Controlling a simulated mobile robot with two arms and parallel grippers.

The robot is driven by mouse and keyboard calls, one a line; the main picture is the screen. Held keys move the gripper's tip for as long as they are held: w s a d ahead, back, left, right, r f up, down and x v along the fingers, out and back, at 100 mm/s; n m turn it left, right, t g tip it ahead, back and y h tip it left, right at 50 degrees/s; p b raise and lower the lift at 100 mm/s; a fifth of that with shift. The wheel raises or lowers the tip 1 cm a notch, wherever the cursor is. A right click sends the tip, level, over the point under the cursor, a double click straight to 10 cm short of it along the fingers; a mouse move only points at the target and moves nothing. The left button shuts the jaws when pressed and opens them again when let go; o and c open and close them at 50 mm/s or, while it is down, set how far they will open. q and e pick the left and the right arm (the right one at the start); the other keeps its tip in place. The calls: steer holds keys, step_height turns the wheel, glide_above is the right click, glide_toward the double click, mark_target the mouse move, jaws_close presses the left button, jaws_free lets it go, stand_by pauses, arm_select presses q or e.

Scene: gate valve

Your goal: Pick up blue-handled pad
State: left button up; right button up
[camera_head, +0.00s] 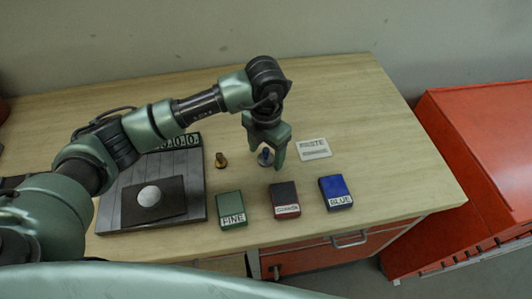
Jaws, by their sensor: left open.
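The blue-handled pad (265,157) stands on the wooden table, a small dark blue knob seen partly behind my left gripper. My left gripper (270,160) is open, pointing down, with its fingers at or just above the blue knob. I cannot tell whether the fingers touch it. A brass-coloured pad (221,161) stands a little to the left, apart from the gripper. My right gripper does not show.
Green "FINE" (231,209), dark red (285,199) and blue "BLUE" (335,192) boxes stand in a row in front. A white "PASTE" label (314,149) lies right. A dark plate (150,198) with a round disc is left. A red cabinet (470,170) stands beside the table (350,95).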

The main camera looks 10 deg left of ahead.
arm_select(q)
jaws_close()
step_height(320, 180, up, 11)
steer(key=b, duration=0.3)
steer(key=shift+w+f, duration=0.1)
steer(key=shift+f, duration=0.05)
step_height(320, 180, up, 9)
glide_above(266, 149)
steer(key=shift+b, duration=0.4)
